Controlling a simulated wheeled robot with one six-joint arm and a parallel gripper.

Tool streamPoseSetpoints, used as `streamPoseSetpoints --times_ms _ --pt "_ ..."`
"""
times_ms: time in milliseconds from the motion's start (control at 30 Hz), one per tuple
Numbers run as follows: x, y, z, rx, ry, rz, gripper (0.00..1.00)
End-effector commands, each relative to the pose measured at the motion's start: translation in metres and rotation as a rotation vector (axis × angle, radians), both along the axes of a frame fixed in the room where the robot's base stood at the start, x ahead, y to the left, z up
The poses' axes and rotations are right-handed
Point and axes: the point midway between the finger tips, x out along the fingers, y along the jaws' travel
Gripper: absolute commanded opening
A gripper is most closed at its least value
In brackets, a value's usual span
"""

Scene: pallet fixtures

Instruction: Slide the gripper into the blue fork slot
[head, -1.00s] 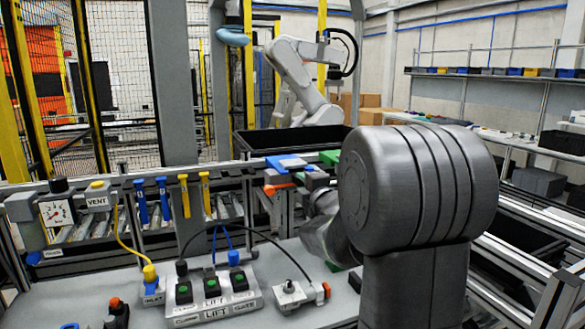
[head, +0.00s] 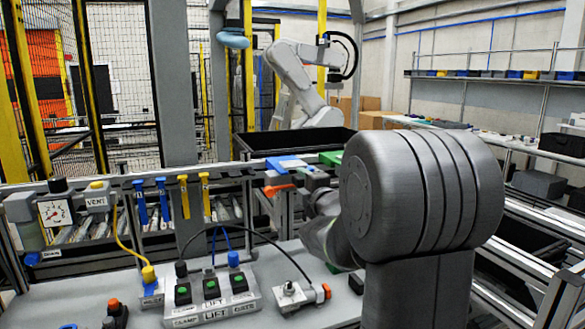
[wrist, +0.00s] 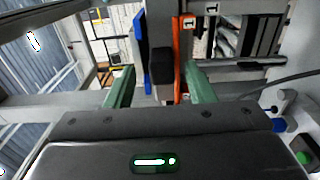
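A blue fixture piece (head: 287,162) sits on the rail at the back of the bench, above an orange piece (head: 279,188). In the wrist view the blue piece (wrist: 142,52) is an upright strip ahead of the left finger. The orange piece (wrist: 181,58), with a "1" label beside it, runs close to the right fingertip. A dark block (wrist: 161,67) shows between the two pieces. My gripper (wrist: 159,70) has its two green fingers apart, on either side of that block in the picture. I cannot tell whether they touch anything. The slot opening itself is not clear.
A green piece (head: 331,157) lies right of the blue one. Valve handles, blue (head: 163,199) and yellow (head: 184,196), hang along the rail. A labelled switch box (head: 212,298) with cables stands on the bench front. A black bin (head: 290,141) is behind the rail.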

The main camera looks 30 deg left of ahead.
Motion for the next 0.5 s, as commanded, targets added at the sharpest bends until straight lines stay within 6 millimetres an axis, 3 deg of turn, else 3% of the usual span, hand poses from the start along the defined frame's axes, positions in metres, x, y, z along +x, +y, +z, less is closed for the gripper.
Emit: streamPoseSetpoints --times_ms 267,500 --pt "-0.004 -0.006 -0.003 -0.002 0.003 -0.001 0.49" --pt "-0.028 -0.036 -0.003 -0.001 0.001 -0.003 0.49"
